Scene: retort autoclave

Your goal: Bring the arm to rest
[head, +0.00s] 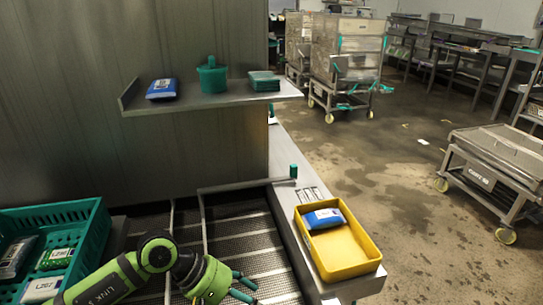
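My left arm, green and black, comes in from the lower left. Its gripper (250,293) is at the bottom centre, over a dark perforated grating (235,228). The two teal fingers are spread apart with nothing seen between them, so it looks open and empty. My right gripper is not in view.
A teal crate (95,232) with several pouches stands at the left. A yellow tray (362,262) holding a blue-and-white pouch (324,218) is on the right ledge. A shelf (225,98) above holds a blue pouch (162,88), a teal container (212,77) and a teal stack (264,81). Carts stand beyond.

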